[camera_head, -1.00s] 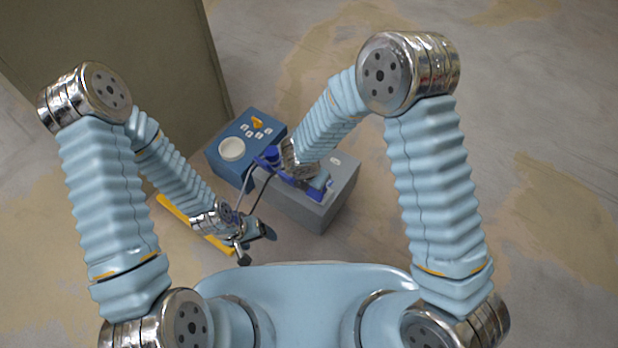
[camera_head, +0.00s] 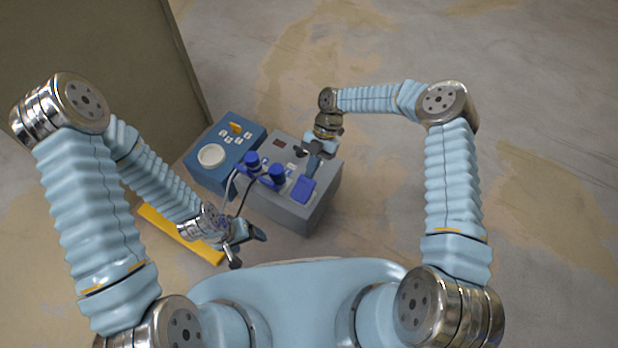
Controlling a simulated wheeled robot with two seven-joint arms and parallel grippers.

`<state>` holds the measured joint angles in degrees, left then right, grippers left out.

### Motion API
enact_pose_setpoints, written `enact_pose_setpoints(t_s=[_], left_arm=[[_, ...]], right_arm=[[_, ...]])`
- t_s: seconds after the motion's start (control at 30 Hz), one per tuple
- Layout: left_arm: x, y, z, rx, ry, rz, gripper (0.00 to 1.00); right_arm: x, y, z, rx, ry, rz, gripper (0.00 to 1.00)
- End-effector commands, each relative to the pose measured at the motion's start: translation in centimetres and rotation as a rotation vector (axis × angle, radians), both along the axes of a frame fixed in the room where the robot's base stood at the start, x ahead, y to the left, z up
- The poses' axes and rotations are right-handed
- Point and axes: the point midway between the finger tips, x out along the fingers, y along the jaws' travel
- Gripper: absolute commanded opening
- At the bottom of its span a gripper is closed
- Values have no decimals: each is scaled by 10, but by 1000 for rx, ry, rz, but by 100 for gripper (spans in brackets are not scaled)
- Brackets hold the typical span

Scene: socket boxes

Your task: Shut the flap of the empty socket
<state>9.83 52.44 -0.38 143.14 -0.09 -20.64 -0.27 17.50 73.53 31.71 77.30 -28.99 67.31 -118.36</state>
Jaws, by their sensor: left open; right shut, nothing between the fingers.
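The grey socket box (camera_head: 318,210) stands in the middle. Two blue plugs, a left one (camera_head: 252,160) and a right one (camera_head: 276,174), stand in its row of sockets. At the right end of the row is a blue flap (camera_head: 303,189); I cannot tell how far it is tilted, and the socket at its back is partly hidden by my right gripper. My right gripper (camera_head: 312,168) is shut and empty, pointing down just behind the flap; I cannot tell whether they touch. My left gripper (camera_head: 245,250) is open and empty, in front of the box and to its left.
A blue box (camera_head: 200,174) with a white round knob (camera_head: 212,155), an orange switch (camera_head: 236,128) and several white buttons adjoins on the left. A grey cable (camera_head: 230,187) and a black cable run from the plugs near my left gripper. A yellow bar (camera_head: 160,224) lies beneath my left arm.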

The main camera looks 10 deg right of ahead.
Motion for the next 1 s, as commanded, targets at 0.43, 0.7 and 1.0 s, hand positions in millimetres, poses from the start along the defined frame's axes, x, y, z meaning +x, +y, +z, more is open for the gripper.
enact_pose_setpoints(t_s=[0.43, 0.7, 1.0], left_arm=[[-2, -8, -71, -18, 11, -13, 78], [-1, -8, -81, -17, 7, -10, 78], [-1, -8, -81, -17, 6, -10, 78]], right_arm=[[5, -4, -31, 63, 93, 5, 0], [7, -5, -33, 61, 90, 3, 0], [7, -6, -33, 61, 90, 3, 0]])
